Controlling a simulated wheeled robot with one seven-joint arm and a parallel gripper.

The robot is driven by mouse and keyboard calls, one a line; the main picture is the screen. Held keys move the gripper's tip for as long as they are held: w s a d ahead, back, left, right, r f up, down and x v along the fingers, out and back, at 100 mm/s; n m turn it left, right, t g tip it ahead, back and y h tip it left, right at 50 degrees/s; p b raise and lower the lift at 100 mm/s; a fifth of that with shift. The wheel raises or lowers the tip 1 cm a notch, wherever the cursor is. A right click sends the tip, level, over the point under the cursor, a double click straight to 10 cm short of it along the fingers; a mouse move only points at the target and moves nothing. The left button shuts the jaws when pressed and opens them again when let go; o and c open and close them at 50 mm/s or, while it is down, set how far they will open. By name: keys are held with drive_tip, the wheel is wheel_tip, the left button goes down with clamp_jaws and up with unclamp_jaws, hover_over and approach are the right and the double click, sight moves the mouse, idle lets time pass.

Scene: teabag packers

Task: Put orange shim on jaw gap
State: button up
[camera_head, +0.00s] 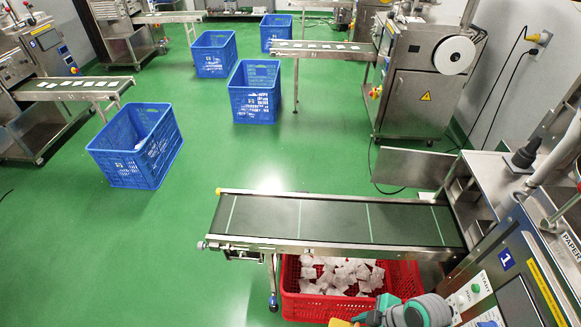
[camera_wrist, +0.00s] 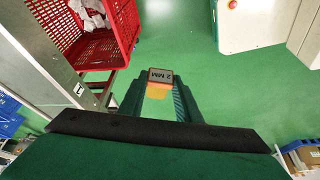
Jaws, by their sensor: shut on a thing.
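The orange shim (camera_wrist: 157,91) is between my gripper's two dark green fingers in the wrist view, with a grey end marked "2 MM". My gripper (camera_wrist: 158,100) is shut on it and holds it above the green floor. In the head view my gripper (camera_head: 368,319) is at the bottom edge, just in front of the red crate, and an orange-yellow bit of the shim (camera_head: 340,323) shows at its tip. I cannot make out the jaw gap in either view. The packer marked 1 (camera_head: 515,280) stands at the right, partly cut off.
A conveyor (camera_head: 335,219) with a bare dark belt runs left from packer 1. The red crate (camera_head: 399,275) under it holds white teabags. Blue crates (camera_head: 122,172) and other packers (camera_head: 415,95) stand farther back. The green floor at left is clear.

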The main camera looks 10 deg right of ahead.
drive_tip(key=w+a+f+m+t+h, duration=0.2)
drive_tip(key=w+a+f+m, duration=0.45)
drive_tip(key=a+f, duration=0.45)
drive_tip(key=w+a+m+h, duration=0.2)
drive_tip(key=w+a+m, duration=0.4)
drive_tip(key=w+a, duration=0.5)
drive_tip(key=shift+w+a+f, duration=0.25)
drive_tip(key=shift+w+f, duration=0.15)
drive_tip(key=shift+w, duration=1.5)
drive_tip(key=shift+s, duration=0.1)
drive_tip(key=shift+a, duration=0.1)
